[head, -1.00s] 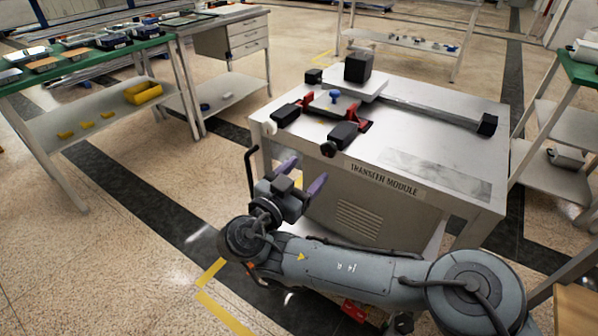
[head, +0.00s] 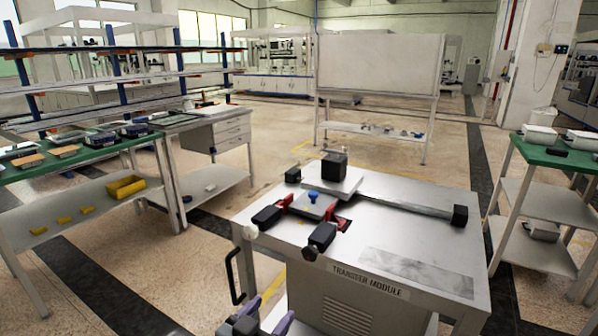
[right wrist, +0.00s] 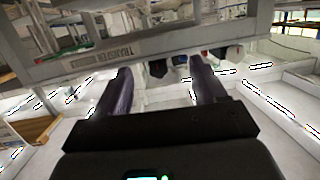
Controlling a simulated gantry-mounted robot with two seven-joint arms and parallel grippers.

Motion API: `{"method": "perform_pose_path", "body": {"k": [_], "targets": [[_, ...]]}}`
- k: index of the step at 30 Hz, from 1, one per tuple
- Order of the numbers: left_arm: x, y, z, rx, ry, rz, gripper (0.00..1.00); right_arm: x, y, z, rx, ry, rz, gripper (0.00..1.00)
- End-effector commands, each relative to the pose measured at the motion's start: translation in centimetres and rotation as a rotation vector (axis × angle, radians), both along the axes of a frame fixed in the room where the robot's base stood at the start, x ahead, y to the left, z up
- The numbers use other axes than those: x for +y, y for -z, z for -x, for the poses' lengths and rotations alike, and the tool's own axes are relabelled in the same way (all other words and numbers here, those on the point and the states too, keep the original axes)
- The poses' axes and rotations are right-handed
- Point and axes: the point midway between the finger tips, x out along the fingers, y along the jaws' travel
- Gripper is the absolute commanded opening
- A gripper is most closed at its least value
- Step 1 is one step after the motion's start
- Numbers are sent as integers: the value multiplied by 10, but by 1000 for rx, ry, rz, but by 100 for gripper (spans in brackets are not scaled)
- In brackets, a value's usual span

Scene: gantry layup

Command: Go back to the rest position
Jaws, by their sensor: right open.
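My right gripper (head: 264,316) shows at the bottom edge of the head view, in front of the transfer module table (head: 290,256). Its two purple fingers are apart with nothing between them. In the right wrist view the fingers of the right gripper (right wrist: 160,85) also stand apart and empty, with the table's labelled edge (right wrist: 110,57) beyond them. My left gripper is in neither view.
On the transfer module sit a fixture with red clamps (head: 331,222), a blue knob (head: 313,196) and a black block (head: 334,165). Green-topped benches stand at left (head: 75,163) and right (head: 555,152). A white board (head: 378,62) stands behind. Open floor surrounds the table.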

Motion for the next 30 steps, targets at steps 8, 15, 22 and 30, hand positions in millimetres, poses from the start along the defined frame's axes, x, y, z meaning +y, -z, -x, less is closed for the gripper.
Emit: {"method": "perform_pose_path", "body": {"k": [8, 15, 22, 30], "targets": [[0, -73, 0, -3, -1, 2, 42, 52, 35, 97, 514, -261, -51, 70], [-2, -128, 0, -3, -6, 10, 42, 55, 15, 157, 803, -493, -171, 70], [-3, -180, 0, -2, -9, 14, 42, 6, -11, 183, 926, -625, -297, 70], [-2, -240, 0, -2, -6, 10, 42, -109, -22, 218, 975, -633, -336, 70]]}}
